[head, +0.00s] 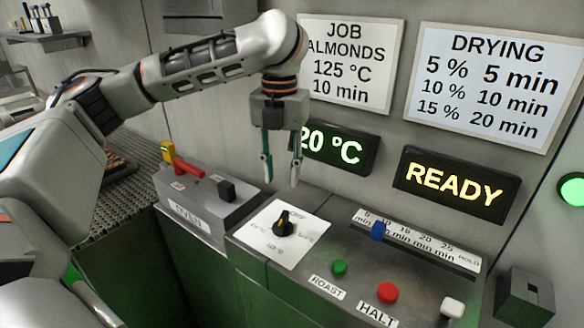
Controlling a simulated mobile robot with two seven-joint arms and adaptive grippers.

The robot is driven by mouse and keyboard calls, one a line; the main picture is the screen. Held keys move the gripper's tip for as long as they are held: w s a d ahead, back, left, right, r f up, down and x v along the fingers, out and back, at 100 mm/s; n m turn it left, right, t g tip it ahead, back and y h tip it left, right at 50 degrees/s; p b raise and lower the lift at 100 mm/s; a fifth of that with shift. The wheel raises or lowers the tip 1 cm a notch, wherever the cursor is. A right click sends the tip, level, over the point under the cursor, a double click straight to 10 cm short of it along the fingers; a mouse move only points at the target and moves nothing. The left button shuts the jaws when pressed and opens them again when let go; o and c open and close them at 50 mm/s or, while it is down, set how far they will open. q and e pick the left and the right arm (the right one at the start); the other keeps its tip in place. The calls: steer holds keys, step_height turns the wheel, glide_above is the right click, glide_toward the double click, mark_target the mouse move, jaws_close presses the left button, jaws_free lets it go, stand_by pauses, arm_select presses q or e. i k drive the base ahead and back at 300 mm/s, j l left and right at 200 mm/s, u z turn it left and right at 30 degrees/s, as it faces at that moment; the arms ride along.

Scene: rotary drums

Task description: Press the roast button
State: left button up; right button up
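The roast button is a small green button (339,268) on the grey panel, above a white ROAST label (327,287). My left gripper (281,182) hangs fingers down above the black rotary knob (284,224), up and to the left of the green button. Its two fingers are apart with nothing between them. It does not touch the button. My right gripper is not in view.
A red HALT button (387,292) and a white button (452,308) stand to the right. A blue slider (378,231) sits on the minute scale behind. The grey OVEN box (205,208) is at left. Displays (457,184) line the wall.

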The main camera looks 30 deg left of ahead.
mark_target(338, 268)
steer(key=k, duration=1)
